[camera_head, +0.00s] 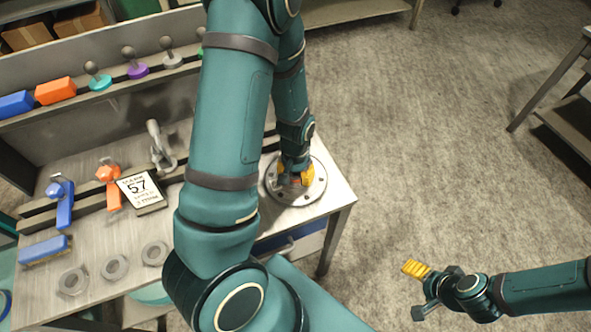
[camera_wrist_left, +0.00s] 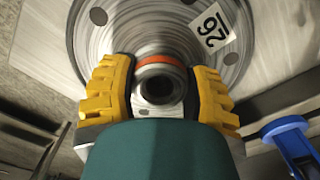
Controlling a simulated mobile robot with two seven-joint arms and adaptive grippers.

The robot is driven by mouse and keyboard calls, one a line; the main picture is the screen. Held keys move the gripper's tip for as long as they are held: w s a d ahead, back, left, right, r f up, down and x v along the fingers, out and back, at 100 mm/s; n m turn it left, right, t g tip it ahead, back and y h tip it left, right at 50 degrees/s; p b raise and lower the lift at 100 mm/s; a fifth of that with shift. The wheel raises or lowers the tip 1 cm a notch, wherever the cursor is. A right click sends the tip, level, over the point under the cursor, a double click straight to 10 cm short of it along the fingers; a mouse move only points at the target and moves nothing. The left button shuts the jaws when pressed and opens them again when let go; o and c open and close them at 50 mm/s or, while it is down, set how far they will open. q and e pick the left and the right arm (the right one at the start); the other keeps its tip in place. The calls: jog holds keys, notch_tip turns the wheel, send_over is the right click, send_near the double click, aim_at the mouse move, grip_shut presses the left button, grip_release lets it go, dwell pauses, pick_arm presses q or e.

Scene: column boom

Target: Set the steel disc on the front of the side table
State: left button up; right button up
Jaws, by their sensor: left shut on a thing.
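The steel disc (camera_head: 318,192) is a round grey plate with bolt holes, at the right end of the workbench (camera_head: 338,196). I cannot tell whether it rests on the top or is just above it. In the left wrist view the disc (camera_wrist_left: 110,40) has a label reading 26 and a central hub with an orange band. My left gripper (camera_head: 294,176) is shut on this hub, with its yellow fingers on both sides in the wrist view (camera_wrist_left: 158,90). My right gripper (camera_head: 415,270) hangs over the floor at lower right, away from the disc; its opening is unclear.
A table (camera_head: 575,115) with a lower shelf stands at the right edge. A number card (camera_head: 140,190), a blue brush (camera_head: 45,250), clamps and several nuts lie on the workbench. A rail behind holds coloured knobs. Open floor (camera_head: 430,140) lies between workbench and table.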

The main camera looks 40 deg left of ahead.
pick_arm(q)
jog(key=shift+f, duration=0.1)
jog(key=o, duration=1.3)
jog(key=shift+r, duration=0.25)
notch_tip(320, 180, up, 12)
jog(key=p, duration=0.3)
jog(key=shift+f, duration=0.1)
jog(key=shift+s, duration=0.2)
